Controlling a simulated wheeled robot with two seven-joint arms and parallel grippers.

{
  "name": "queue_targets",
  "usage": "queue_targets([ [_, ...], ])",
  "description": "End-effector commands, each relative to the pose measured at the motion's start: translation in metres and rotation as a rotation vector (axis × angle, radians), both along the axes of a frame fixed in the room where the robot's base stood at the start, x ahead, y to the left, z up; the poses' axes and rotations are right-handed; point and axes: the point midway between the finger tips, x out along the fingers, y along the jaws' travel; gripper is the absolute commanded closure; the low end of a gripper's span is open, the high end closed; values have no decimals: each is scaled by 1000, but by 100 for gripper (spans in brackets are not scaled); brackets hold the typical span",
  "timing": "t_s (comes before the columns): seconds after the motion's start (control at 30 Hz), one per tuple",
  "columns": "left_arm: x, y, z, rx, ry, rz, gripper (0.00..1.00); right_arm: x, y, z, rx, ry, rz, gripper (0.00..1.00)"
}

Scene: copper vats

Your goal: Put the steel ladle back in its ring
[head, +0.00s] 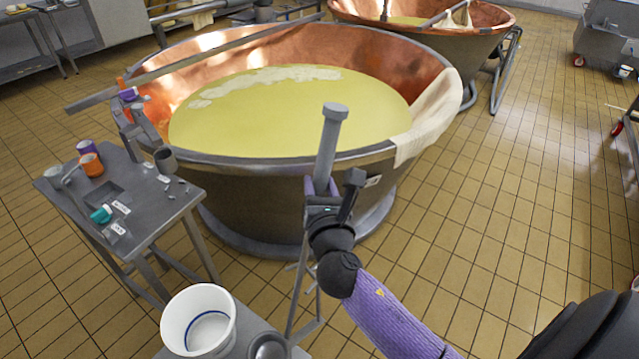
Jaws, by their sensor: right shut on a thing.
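My right gripper (322,190) is shut on a grey steel rod with a flat round top, which I take for the steel ladle (328,143). It stands nearly upright, in front of the near rim of the large copper vat in this view. A dark, short, ring-like piece (166,159) sits at the right edge of the small steel table (140,212). I cannot tell whether it is the ladle's ring. My left gripper is not in view.
The copper vat (255,185) holds yellow liquid, with a cloth (430,115) over its right rim. Orange (92,165), purple (87,148) and teal (101,215) items stand on the small table. A white bucket (198,322) stands below.

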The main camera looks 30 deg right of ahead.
Motion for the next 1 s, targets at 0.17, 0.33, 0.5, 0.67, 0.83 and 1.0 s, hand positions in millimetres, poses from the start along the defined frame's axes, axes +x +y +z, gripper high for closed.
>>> queue_targets([
  [0.17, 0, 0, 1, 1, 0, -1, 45, 0, 0, 1, 1, -1, 0, 100],
  [0.33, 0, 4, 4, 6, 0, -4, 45, 1, 0, 0, 0, -1, 0, 100],
  [0.5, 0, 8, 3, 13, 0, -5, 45, 1, 0, 0, 0, -1, 0, 49],
  [0.67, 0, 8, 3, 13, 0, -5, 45, 1, 0, 0, 0, -1, 1, 19],
  [0.83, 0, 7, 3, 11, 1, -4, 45, 1, 0, 0, 0, 0, 0, 19],
  [1.0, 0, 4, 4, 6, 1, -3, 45, -5, 3, -1, 1, 2, 1, 19],
])
